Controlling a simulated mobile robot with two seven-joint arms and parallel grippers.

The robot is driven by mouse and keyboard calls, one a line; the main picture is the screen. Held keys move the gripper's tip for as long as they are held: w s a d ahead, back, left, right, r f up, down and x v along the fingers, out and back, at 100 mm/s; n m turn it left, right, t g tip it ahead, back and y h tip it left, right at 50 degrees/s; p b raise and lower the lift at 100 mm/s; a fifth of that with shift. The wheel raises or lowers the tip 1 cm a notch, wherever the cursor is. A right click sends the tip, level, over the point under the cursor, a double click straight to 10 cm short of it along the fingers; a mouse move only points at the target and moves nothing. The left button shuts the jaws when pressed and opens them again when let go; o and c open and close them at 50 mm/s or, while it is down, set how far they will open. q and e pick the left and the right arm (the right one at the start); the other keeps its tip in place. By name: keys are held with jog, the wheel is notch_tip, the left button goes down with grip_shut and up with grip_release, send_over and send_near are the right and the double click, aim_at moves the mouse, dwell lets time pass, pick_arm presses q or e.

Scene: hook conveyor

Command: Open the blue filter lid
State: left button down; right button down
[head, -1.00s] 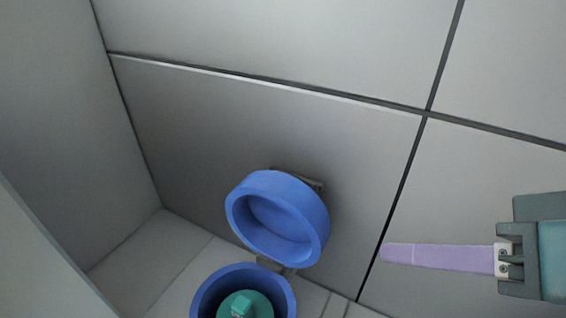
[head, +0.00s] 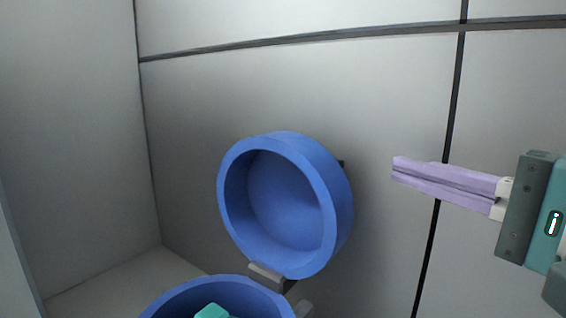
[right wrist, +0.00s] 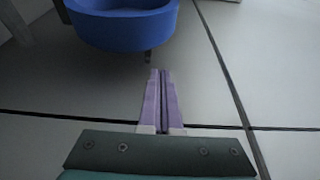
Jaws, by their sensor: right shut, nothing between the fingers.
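The blue filter lid (head: 285,205) stands open and upright on its hinge (head: 270,278), its hollow inside facing the head camera. Below it is the blue filter body (head: 215,295), with a teal part (head: 210,311) inside, cut off by the bottom edge of the head view. My right gripper (head: 397,169) has its purple fingers shut and empty, to the right of the lid and apart from it. In the right wrist view the shut fingers (right wrist: 160,75) point toward the blue lid (right wrist: 125,25). My left gripper does not show.
A grey panelled wall (head: 400,80) with dark seams rises behind the lid. Another wall (head: 70,150) stands at the left. The space between the lid and my right gripper is clear.

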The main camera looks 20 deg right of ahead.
aim_at(320, 147)
jog(key=p+x, duration=0.1)
jog(key=x, duration=0.7)
jog(key=shift+a, duration=0.1)
jog(key=shift+s+a+r+n+t+y, duration=0.15)
jog(key=shift+s+a+r+n, duration=0.05)
jog(key=shift+s+a+n, duration=0.45)
jog(key=shift+s+a+r+n+t+y, duration=0.2)
jog(key=shift+s+a+n, duration=0.3)
jog(key=shift+a, duration=0.25)
